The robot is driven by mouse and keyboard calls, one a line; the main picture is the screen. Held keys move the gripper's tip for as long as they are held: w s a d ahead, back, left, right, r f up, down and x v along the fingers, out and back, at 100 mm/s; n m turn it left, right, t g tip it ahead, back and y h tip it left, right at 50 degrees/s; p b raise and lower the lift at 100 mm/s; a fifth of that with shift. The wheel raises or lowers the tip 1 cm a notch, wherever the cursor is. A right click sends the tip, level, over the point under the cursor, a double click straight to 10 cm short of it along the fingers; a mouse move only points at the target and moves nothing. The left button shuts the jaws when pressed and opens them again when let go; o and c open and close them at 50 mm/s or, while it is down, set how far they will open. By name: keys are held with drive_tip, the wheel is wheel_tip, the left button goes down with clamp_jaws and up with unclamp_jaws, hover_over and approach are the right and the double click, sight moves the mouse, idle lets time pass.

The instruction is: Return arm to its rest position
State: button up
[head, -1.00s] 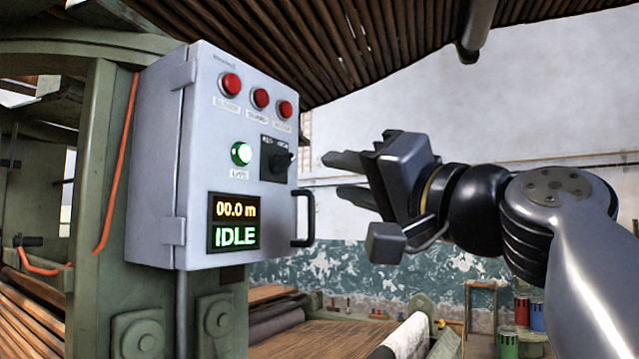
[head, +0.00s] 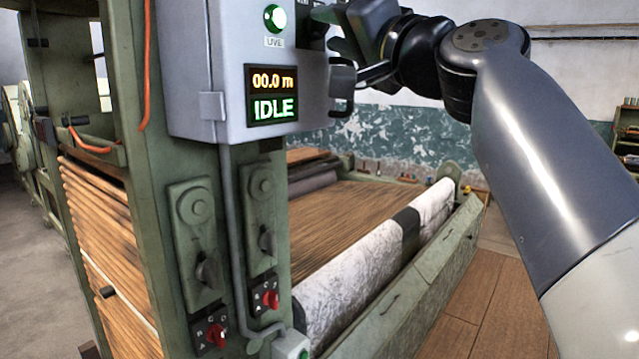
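My gripper (head: 325,26) is at the top of the head view, in front of the upper right of the grey control box (head: 222,125). Its dark fingers look parted, with nothing seen between them. The view's top edge cuts part of the gripper off. It overlaps the box's dark selector switch in the picture; I cannot tell whether it touches. My arm (head: 530,140) reaches in from the lower right, bent at the elbow.
The box's display (head: 272,93) reads 00.0 m and IDLE, beside its black door handle (head: 343,88). A green lamp (head: 275,18) is lit. Below are red switches (head: 266,299) on the green machine frame. A patterned fabric roll (head: 360,262) lies right; wooden floor (head: 480,310) is clear.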

drive_tip(key=shift+w+a+r, duration=0.1)
drive_tip(key=shift+w+a, duration=0.05)
drive_tip(key=shift+w, duration=0.05)
drive_tip(key=shift+s, duration=0.1)
